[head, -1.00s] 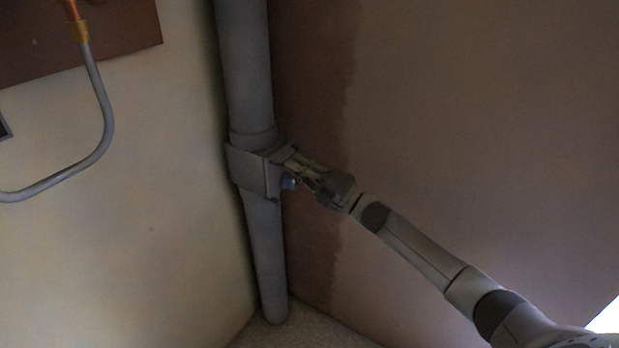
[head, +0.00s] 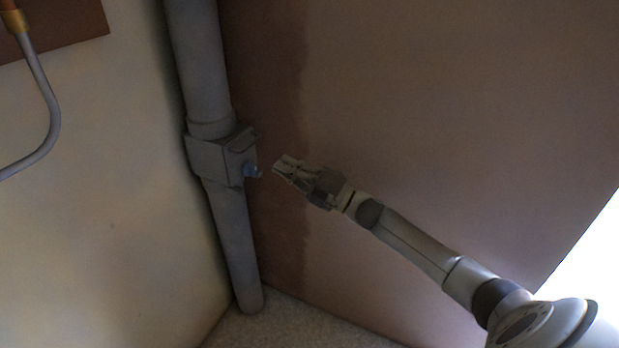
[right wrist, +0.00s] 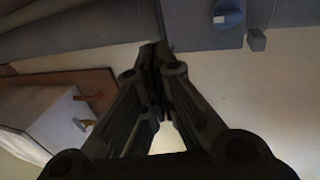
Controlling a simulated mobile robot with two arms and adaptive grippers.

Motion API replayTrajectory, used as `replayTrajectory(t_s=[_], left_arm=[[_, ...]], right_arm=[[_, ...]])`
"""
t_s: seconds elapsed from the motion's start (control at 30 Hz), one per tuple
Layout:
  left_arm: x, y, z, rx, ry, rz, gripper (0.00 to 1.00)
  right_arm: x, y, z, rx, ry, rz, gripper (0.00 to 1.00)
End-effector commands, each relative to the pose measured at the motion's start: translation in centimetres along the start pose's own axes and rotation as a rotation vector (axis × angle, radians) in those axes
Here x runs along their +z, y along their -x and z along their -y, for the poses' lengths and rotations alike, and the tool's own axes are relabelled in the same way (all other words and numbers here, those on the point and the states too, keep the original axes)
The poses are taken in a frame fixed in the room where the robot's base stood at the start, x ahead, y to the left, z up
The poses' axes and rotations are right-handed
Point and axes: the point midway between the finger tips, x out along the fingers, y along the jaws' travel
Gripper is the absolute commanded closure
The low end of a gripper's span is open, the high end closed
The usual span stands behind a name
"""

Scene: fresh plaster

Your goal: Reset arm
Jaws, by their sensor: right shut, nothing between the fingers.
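My right gripper (head: 281,167) is shut and empty in the head view, just right of a grey box (head: 215,157) on the pipe and apart from it. A small blue knob (head: 252,171) sticks out from the box's right side. In the right wrist view the closed fingers (right wrist: 155,55) point toward the top, and the blue knob (right wrist: 227,15) shows at the upper right on the box. My left gripper is not in view.
A grey vertical pipe (head: 236,245) stands in the corner between a pale wall and a brown plaster wall (head: 430,120). A curved grey pipe (head: 48,95) hangs at the left. Open space lies around the right arm.

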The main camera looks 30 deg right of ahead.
Motion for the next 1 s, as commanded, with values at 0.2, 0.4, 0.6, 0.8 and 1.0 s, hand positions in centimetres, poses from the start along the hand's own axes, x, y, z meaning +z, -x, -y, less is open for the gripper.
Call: replayTrajectory(t_s=[0.2, 0.4, 0.6, 0.8, 1.0], left_arm=[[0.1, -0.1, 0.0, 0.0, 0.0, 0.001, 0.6], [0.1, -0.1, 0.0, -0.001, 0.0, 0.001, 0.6], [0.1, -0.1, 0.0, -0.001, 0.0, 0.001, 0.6], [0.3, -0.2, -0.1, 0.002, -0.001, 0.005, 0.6], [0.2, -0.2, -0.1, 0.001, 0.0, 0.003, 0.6]], right_arm=[[0.0, 3.3, -0.3, -0.002, 0.0, 0.0, 1.0], [0.0, 5.1, -0.5, 0.0, 0.0, 0.0, 1.0], [0.0, 5.5, -0.6, 0.001, 0.001, 0.0, 1.0], [0.1, 5.8, 0.7, -0.018, -0.033, 0.03, 1.0], [0.1, 8.6, 9.6, -0.16, -0.29, 0.265, 1.0]])
